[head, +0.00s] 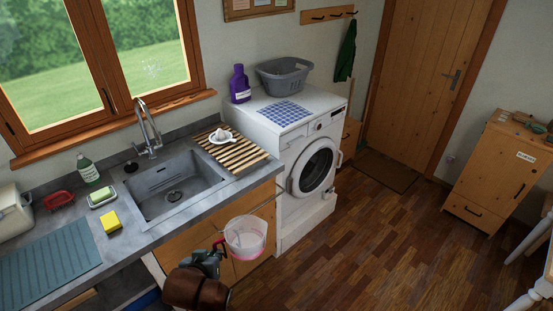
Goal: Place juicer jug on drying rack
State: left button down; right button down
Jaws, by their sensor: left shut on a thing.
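The juicer jug (246,240) is a clear, bucket-like vessel with a pinkish base and a red handle on its left side. My left gripper (217,251) is shut on its handle and holds it upright in the air, in front of the cabinet below the counter edge. The drying rack (245,159) is a wooden slatted board lying on the counter between the sink and the washing machine. A white juicer part (221,137) sits on its back left portion; the front slats are bare. My right gripper is not in view.
The sink (172,188) with its tall tap (148,130) lies left of the rack. A yellow sponge (110,222), soap dish (102,196) and green bottle (88,170) stand further left. The washing machine (262,118) carries a grey basket (284,76) and purple bottle (239,84).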

aim_at(236, 153)
jog(key=z, duration=0.55)
jog(key=i, duration=1.85)
jog(key=u, duration=1.1)
jog(key=i, duration=0.75)
jog(key=u, duration=0.4)
